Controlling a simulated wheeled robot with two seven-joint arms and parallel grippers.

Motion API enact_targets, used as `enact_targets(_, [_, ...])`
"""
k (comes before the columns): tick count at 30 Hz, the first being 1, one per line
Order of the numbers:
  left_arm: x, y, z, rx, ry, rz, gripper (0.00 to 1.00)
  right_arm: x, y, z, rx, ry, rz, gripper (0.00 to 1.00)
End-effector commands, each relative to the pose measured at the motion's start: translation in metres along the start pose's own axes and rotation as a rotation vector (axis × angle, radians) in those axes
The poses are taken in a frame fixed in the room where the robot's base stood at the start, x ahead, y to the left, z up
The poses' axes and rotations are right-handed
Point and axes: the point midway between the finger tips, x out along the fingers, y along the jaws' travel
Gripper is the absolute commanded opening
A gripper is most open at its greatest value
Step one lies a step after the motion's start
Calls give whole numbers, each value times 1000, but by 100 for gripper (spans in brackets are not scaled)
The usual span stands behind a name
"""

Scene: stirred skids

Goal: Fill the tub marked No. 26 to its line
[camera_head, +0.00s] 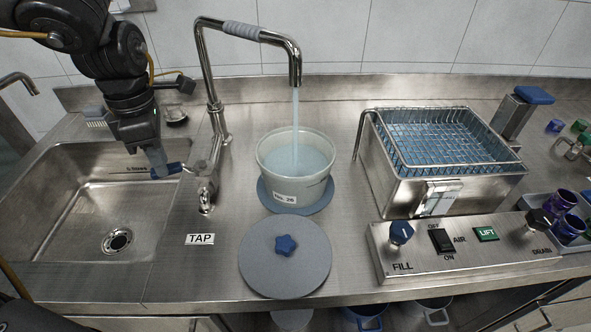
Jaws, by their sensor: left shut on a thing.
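The pale tub (318,187) carries a "No. 26" label (285,198) and stands upright on a round blue mat (325,205). Water runs from the tall tap's spout (296,75) into it. The water surface (285,160) lies a little below the rim; I cannot make out the line clearly. My left gripper (158,165) is shut on the blue tap lever (172,169), left of the tap's base, near the "TAP" label (200,239). My right gripper is not in view.
A grey round lid (285,270) with a blue knob lies in front of the tub. An empty sink (75,235) is at left.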

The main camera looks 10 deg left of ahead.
Motion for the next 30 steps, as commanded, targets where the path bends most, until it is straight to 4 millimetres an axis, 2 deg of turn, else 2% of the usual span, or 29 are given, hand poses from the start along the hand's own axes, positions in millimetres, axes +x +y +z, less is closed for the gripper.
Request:
enact_targets(4, [-2, 10, 0, 129, 1, 1, 3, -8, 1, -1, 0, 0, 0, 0])
enact_targets(11, [-1, 14, 1, 186, 0, 3, 3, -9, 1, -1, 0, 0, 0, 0])
enact_targets(19, [-2, 29, 5, 408, 1, 4, 3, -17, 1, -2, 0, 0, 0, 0])
enact_targets(26, [-2, 33, 6, 434, 0, 12, 4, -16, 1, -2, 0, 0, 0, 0])
enact_targets(27, [-2, 33, 6, 434, -1, 13, 25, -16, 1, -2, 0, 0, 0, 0])
enact_targets(30, [-2, 33, 6, 433, -1, 11, 38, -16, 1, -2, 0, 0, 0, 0])
